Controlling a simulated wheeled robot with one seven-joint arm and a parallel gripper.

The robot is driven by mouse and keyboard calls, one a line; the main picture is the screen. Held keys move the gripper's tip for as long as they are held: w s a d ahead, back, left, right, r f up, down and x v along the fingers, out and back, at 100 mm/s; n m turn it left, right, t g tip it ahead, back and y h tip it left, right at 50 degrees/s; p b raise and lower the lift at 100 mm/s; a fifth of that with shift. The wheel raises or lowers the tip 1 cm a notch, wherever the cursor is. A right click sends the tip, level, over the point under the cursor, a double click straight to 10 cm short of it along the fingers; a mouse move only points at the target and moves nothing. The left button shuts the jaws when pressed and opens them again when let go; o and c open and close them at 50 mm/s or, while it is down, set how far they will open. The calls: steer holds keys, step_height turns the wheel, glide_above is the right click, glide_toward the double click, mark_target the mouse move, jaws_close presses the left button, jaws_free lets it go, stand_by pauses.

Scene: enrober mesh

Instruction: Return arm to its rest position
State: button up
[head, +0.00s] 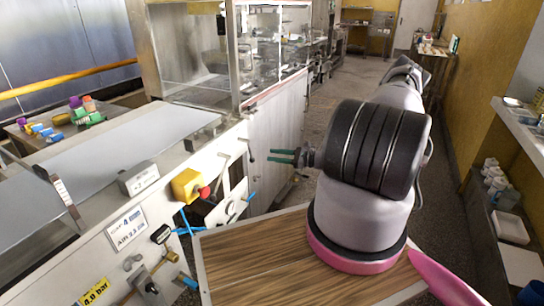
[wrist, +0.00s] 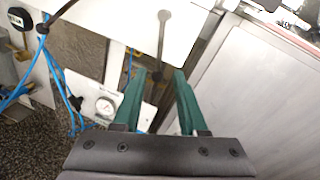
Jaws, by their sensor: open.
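My arm rises from the wood-topped surface (head: 290,262) and bends forward over the aisle. My gripper (head: 270,155) points left toward the machine's side panel (head: 275,135). In the wrist view the two green fingers of my gripper (wrist: 159,74) stand apart, with nothing held between them. The lever also shows in the head view (head: 250,157), just left of the fingertips. The gap between lever and fingers is hard to judge.
The machine's front carries a yellow box with a red button (head: 188,186), blue hoses (head: 183,223) and a gauge (wrist: 105,106). A grey belt (head: 100,155) runs along its top. A shelf (head: 520,135) lines the right wall. The aisle floor (head: 350,85) is free farther back.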

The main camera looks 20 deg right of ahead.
steer(key=s+a+r+n+g+h, duration=0.2)
steer(key=s+a+r+n+g, duration=0.15)
steer(key=r, duration=0.75)
steer(key=s+a+r+n+g+h, duration=0.25)
steer(key=r+n, duration=0.25)
steer(key=r, duration=0.5)
steer(key=s+a+r+n+g+h, duration=0.25)
steer(key=s+r+n, duration=0.2)
steer(key=r, duration=0.65)
steer(key=s+a+r+n+t+h, duration=0.1)
steer(key=s+r+n+t+h, duration=0.3)
steer(key=s+r, duration=1.3)
steer(key=s+n+t, duration=0.1)
steer(key=s, duration=0.2)
steer(key=shift+a+r+h, duration=0.25)
steer(key=shift+a+h, duration=0.15)
stand_by(2.4)
